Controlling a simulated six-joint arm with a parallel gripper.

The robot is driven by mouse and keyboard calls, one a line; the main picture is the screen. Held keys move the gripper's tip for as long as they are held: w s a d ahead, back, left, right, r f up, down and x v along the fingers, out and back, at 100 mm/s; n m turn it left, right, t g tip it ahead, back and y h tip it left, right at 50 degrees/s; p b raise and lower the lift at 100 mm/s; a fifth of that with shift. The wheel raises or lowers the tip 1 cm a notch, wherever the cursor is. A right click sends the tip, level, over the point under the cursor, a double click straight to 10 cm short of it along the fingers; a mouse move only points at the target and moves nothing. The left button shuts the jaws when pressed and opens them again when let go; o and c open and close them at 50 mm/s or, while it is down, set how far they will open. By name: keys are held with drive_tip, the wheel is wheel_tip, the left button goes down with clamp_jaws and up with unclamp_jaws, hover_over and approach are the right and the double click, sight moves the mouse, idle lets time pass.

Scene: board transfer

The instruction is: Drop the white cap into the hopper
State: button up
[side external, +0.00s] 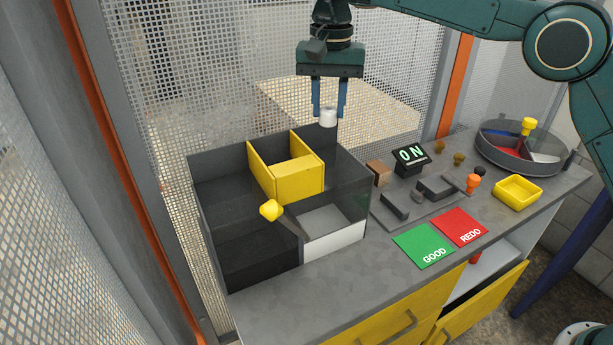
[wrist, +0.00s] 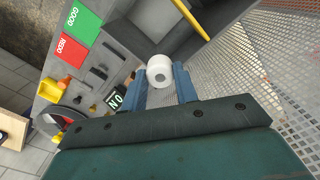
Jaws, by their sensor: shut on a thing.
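The white cap (side external: 328,117) is a small round piece held between the fingertips of my gripper (side external: 329,112). In the wrist view the cap (wrist: 160,71) shows its round end with a grey centre, between the two blue fingers of my gripper (wrist: 165,85). The gripper points down and holds the cap above the back right part of a dark compartment bin (side external: 340,165). A yellow open-topped box (side external: 297,184) sits at the top middle of this bin and looks like the hopper. The cap is to its right and higher, apart from it.
A yellow knob (side external: 271,210) is at the bin's front. To the right are the ON display (side external: 411,154), green GOOD (side external: 422,245) and red REDO (side external: 459,227) pads, a yellow tray (side external: 518,192) and a round divided dish (side external: 545,167). Mesh fencing (side external: 180,60) stands behind.

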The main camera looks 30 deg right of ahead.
drive_tip(key=shift+a+r+m, duration=0.4)
drive_tip(key=shift+a+m, duration=0.3)
drive_tip(key=shift+a, duration=0.1)
drive_tip(key=s+a+r+m, duration=0.2)
drive_tip(key=a+r+m, duration=0.2)
drive_tip(key=a+m, duration=0.3)
drive_tip(key=shift+a+m, duration=0.25)
drive_tip(key=shift+m, duration=0.35)
drive_tip(key=shift+f, duration=0.3)
drive_tip(key=shift+f, duration=2.75)
drive_tip(key=o, duration=1)
